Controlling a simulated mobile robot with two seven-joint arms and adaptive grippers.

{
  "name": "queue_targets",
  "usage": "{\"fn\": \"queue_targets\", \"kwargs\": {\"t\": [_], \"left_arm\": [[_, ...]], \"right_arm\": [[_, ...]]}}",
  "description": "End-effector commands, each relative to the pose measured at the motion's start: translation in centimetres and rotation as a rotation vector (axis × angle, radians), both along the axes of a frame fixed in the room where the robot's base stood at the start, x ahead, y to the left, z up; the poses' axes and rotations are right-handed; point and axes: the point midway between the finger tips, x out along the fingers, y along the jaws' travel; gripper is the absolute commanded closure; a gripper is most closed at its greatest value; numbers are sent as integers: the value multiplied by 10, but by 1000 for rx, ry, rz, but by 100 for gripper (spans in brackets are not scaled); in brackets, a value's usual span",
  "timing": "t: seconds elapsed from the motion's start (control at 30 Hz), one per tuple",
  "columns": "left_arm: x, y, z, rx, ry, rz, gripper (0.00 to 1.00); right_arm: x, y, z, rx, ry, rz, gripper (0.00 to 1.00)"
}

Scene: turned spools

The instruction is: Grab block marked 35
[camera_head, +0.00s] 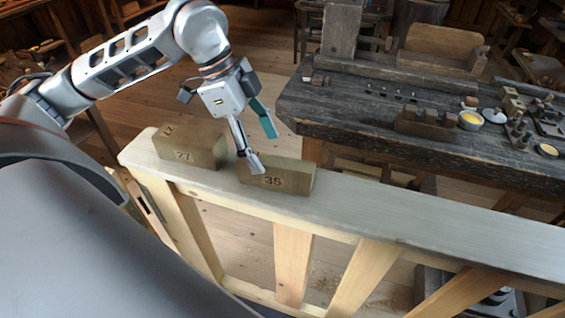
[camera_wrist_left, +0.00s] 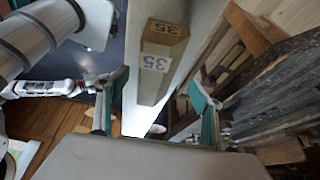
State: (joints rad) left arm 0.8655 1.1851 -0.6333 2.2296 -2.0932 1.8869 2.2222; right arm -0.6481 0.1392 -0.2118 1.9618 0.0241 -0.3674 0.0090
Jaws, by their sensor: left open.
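The block marked 35 (camera_head: 286,180) is a brown wooden block lying on a long pale beam (camera_head: 400,216). My left gripper (camera_head: 264,153) is open, pointing down at the block's left end. One finger crosses in front of that end in the head view; I cannot tell whether it touches. In the left wrist view the block (camera_wrist_left: 155,82) shows between the two spread teal-padded fingers (camera_wrist_left: 158,88), with 35 on two faces. Nothing is held. A similar block marked 27 (camera_head: 190,155) lies on the beam to the left. My right gripper is not in view.
A dark workbench (camera_head: 350,100) stands behind the beam, with a notched wooden block (camera_head: 428,126), small cups and tools on it. The beam right of block 35 is clear. Slanted pale legs (camera_head: 293,265) stand under the beam.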

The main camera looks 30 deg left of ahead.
Motion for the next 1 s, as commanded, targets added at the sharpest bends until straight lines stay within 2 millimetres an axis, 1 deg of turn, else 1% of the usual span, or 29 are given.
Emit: {"fn": "queue_targets", "kwargs": {"t": [0.03, 0.1, 0.27, 0.53, 0.63, 0.8, 0.87, 0.9, 1.0], "left_arm": [[0, -3, -6, 0, 1, -2, 33], [1, -5, -12, -1, 3, -1, 33], [2, -9, -22, 0, 1, 0, 33], [6, -23, -56, -1, 2, -1, 33], [7, -24, -61, 0, 1, -1, 33], [7, -24, -61, 0, 0, 0, 33], [7, -24, -61, 0, 0, 0, 49], [7, -24, -61, 0, 0, 0, 59], [7, -24, -61, 0, 0, 0, 83]], "right_arm": [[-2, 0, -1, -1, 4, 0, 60], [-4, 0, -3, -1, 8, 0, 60], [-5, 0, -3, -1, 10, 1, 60], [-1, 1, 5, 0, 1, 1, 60], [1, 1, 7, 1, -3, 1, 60], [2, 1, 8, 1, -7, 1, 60], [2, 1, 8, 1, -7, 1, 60], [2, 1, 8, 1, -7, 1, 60], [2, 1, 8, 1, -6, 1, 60]]}}
